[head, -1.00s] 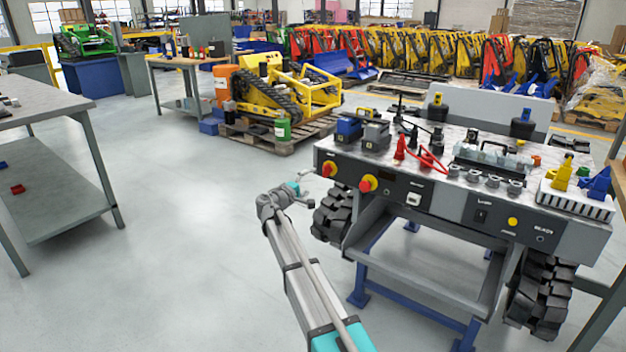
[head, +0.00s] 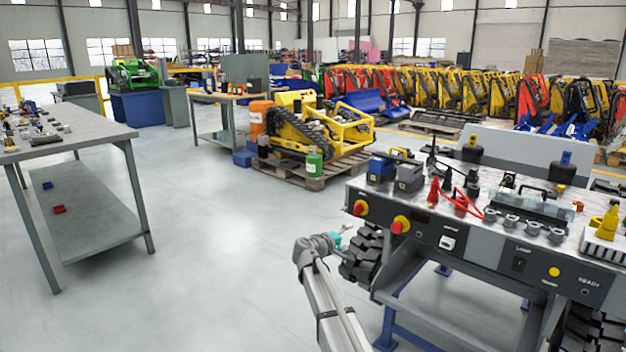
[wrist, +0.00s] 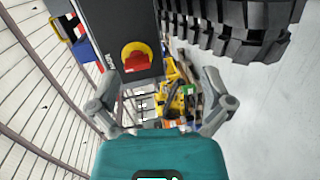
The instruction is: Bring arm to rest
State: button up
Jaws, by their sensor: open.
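My arm (head: 328,300) reaches up from the bottom of the head view, and its end lies at the left side of the control bench (head: 490,255). My gripper (head: 345,236) is small there, just left of the bench's black tread. In the wrist view my gripper (wrist: 160,105) shows its two grey fingers spread apart with nothing between them. Beyond the fingers, a red knob on a yellow disc (wrist: 137,57) shows on the bench's dark panel. I cannot tell the exact gap between the fingers and the bench.
The black rubber tread (head: 362,256) is close beside my gripper; it also fills the upper right of the wrist view (wrist: 235,28). A grey worktable (head: 95,142) stands at the left. A yellow tracked machine (head: 300,130) sits on a pallet behind. Open floor (head: 215,250) lies between.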

jog(key=s+d+f+m+g+y, duration=0.25)
jog(key=s+f, duration=0.25)
jog(key=s, duration=0.4)
jog(key=s+d+f+m+g+y, duration=0.2)
jog(key=s+d+f+g, duration=0.15)
jog(key=s, duration=0.45)
jog(key=s+d+f+m+g+y, duration=0.25)
jog(key=s+f, duration=0.25)
jog(key=s, duration=0.4)
jog(key=s+a+f+g+y, duration=0.1)
jog(key=s+a+y, duration=0.15)
jog(key=s, duration=0.35)
jog(key=s+a+f+g+y, duration=0.1)
jog(key=s+y, duration=0.2)
jog(key=s, duration=0.2)
notch_tip(320, 180, up, 37)
jog(key=p, duration=3.7)
jog(key=shift+a+r, duration=0.15)
jog(key=shift+h, duration=0.25)
jog(key=c, duration=0.6)
